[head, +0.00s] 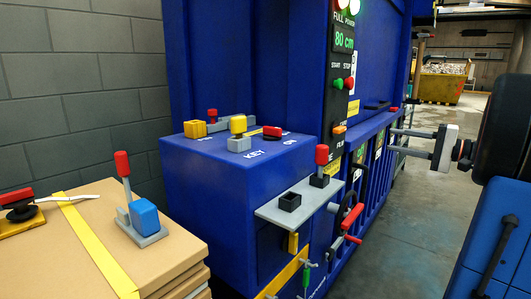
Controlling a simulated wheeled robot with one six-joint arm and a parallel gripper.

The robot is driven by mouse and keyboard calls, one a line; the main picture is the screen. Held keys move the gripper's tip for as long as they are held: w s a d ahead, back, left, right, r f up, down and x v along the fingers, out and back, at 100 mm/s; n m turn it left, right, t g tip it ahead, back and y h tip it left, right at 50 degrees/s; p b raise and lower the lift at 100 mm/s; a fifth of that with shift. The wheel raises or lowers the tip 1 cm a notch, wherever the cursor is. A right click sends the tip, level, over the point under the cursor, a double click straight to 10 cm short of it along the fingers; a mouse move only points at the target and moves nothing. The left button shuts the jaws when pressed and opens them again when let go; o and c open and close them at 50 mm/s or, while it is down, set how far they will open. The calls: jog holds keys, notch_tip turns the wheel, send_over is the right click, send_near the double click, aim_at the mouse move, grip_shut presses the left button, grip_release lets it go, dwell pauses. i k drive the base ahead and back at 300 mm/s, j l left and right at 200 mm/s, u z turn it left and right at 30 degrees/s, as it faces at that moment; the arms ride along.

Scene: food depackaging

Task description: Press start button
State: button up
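The green start button (338,84) sits on the dark control strip of the blue machine, under the START label. A red stop button (349,83) is just to its right, under STOP. My gripper (393,139) reaches in from the right, below and to the right of the buttons. Its two thin fingers point left and look apart, with nothing seen between them. It appears clear of both buttons, though its depth relative to the panel is hard to tell.
The blue machine (230,190) fills the middle, with levers and a grey shelf (270,214) jutting from its front. Stacked cardboard (60,270) with a blue-block lever stands at lower left. Open floor (385,250) lies right of the machine. A yellow skip (441,88) is far behind.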

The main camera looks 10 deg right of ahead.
aim_at(339, 84)
jog(key=i+l, duration=0.15)
jog(key=l, duration=0.2)
jog(key=i+l, duration=0.35)
jog(key=l, duration=0.3)
